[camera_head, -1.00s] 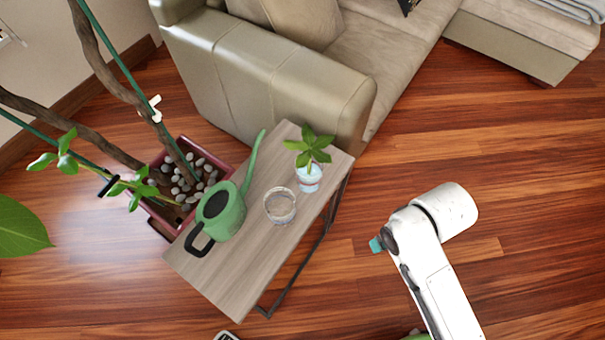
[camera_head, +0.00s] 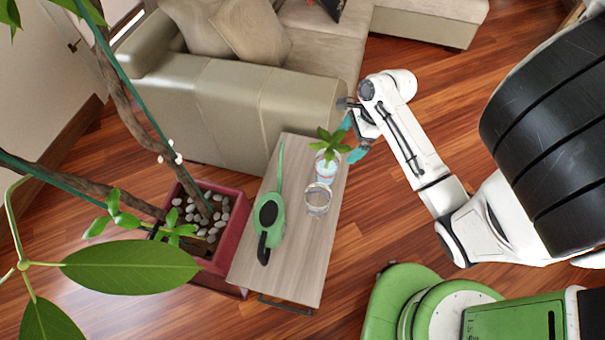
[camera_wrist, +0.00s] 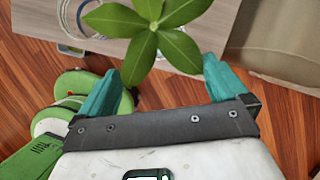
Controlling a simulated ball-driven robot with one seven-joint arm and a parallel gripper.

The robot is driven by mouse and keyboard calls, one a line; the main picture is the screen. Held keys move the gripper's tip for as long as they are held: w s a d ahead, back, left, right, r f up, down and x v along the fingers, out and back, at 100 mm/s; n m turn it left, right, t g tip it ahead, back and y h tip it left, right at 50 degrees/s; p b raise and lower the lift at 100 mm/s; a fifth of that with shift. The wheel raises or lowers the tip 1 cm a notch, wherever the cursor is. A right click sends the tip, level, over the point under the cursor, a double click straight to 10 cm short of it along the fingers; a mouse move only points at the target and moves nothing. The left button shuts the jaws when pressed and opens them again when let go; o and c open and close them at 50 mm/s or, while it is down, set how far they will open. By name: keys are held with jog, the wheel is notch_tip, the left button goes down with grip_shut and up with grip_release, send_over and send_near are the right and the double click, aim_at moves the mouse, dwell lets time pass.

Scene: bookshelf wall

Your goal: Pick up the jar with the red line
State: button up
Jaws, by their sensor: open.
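A small clear jar (camera_head: 327,170) holding a green leafy plant (camera_head: 330,145) stands upright near the far end of the side table (camera_head: 318,248). A clear empty glass jar (camera_head: 317,200) stands just in front of it. Both are too small to make out a red line. My gripper (camera_head: 351,139) is open beside the plant, on its right, with teal fingertips. In the wrist view, the plant's leaves (camera_wrist: 148,28) lie ahead of and partly between the fingers (camera_wrist: 162,66) and hide the jar below. The glass jar's rim (camera_wrist: 78,22) shows at upper left.
A green watering can (camera_head: 269,215) stands on the table's left side. A potted plant in a red planter (camera_head: 232,228) is left of the table. The sofa arm (camera_head: 250,110) rises close behind the table. Open wooden floor (camera_head: 440,110) lies to the right.

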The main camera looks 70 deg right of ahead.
send_near(331, 161)
jog(key=w+a+f, duration=0.2)
jog(key=a+f, duration=0.1)
jog(key=w+a+f, duration=0.1)
jog(key=f, duration=0.1)
jog(key=shift+a+f, duration=0.15)
jog(key=shift+a, duration=0.05)
jog(key=shift+c, duration=0.3)
jog(key=c, duration=1.6)
jog(key=shift+c, duration=0.5)
